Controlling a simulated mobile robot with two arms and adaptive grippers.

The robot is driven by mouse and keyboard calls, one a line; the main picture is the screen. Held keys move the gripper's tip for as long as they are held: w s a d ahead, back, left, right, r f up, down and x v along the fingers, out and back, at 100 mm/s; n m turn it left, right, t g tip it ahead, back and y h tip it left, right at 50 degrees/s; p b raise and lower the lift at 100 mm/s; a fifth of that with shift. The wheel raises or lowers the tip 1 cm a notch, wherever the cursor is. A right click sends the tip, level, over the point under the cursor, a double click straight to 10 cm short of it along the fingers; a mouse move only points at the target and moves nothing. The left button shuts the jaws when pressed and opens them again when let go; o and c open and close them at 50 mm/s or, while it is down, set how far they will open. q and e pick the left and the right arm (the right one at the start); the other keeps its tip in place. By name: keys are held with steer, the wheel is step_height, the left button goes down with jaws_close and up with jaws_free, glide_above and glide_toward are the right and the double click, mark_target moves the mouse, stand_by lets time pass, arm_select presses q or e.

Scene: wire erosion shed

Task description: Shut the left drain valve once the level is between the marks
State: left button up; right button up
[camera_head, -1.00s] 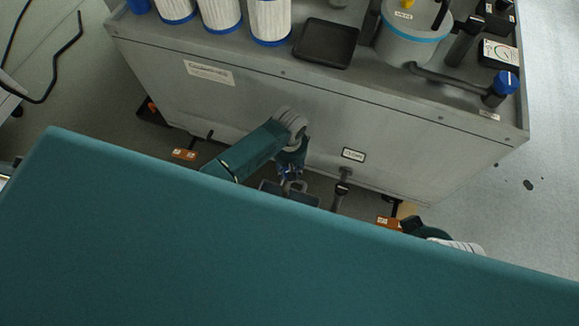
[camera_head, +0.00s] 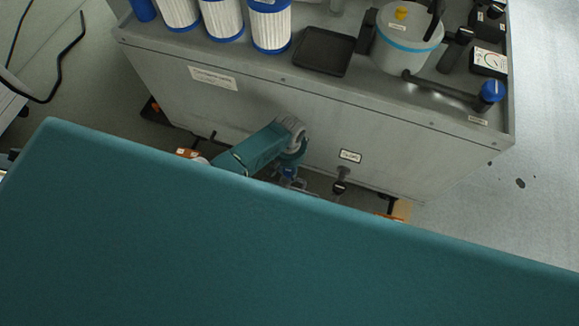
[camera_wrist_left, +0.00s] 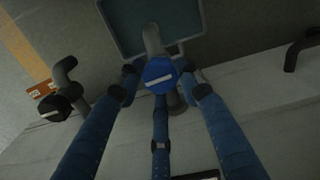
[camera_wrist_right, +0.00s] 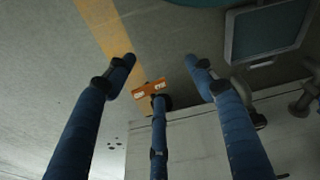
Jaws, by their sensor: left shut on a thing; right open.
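A valve with a round blue knob (camera_wrist_left: 160,75) and a white line across it shows in the left wrist view. Its grey spout (camera_wrist_left: 152,40) reaches over a dark square tray (camera_wrist_left: 115,40). My left gripper (camera_head: 289,174) is low at the front of the grey cabinet; its fingers are closed around the blue knob. A second valve with a black knob (camera_wrist_left: 55,107) stands apart from it, seen also in the head view (camera_head: 341,182). My right gripper (camera_wrist_right: 165,78) is open and empty in its wrist view and hidden in the head view. I cannot make out level marks.
The grey cabinet (camera_head: 240,100) carries white filters (camera_head: 222,18), a black tray (camera_head: 323,55) and a grey tub (camera_head: 400,45). An orange tag (camera_wrist_right: 149,89) lies beyond my right fingers. My teal body panel covers the lower head view.

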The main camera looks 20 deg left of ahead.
mark_target(289, 171)
arm_select(q)
steer(key=shift+m, duration=0.4)
arm_select(e)
steer(key=shift+s+f, duration=0.25)
steer(key=shift+f, duration=0.15)
arm_select(q)
steer(key=o, duration=1.1)
steer(key=shift+o, duration=0.2)
steer(key=shift+r, duration=0.1)
step_height(289, 171, up, 12)
